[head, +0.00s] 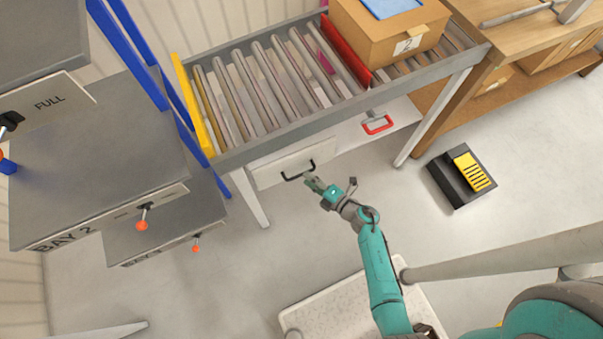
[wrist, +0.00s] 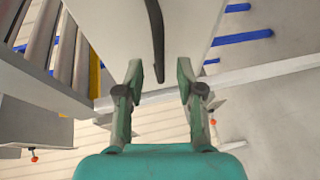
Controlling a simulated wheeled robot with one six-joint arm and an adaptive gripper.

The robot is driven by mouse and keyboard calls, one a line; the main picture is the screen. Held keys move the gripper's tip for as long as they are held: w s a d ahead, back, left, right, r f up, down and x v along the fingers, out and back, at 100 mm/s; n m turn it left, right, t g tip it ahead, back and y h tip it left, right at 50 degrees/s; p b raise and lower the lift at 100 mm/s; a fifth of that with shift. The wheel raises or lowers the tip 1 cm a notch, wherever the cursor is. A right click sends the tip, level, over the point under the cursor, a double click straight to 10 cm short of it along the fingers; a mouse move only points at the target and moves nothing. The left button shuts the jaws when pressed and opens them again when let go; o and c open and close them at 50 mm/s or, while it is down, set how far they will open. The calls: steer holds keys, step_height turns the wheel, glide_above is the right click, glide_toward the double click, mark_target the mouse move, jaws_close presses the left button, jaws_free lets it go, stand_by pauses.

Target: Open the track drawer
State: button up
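The track drawer (head: 282,168) has a pale front under the left part of the roller track (head: 270,85), and it looks closed. Its dark bar handle (head: 298,172) faces me. My gripper (head: 318,184) is just in front of the handle's right end in the head view. In the wrist view my gripper (wrist: 158,85) has its two fingers apart with nothing clamped between them. The dark handle (wrist: 157,40) comes down from the top towards the gap between the fingertips. I cannot tell whether a finger touches it.
A cardboard box (head: 390,35) sits on the track by a red stop plate (head: 345,52). A red handle (head: 377,124) is right of the drawer. Shelves (head: 95,160) with orange-tipped levers stand left. A black and yellow pedal (head: 468,173) lies on clear floor right.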

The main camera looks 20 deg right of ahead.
mark_target(301, 174)
steer(key=shift+x, duration=2.05)
jaws_close()
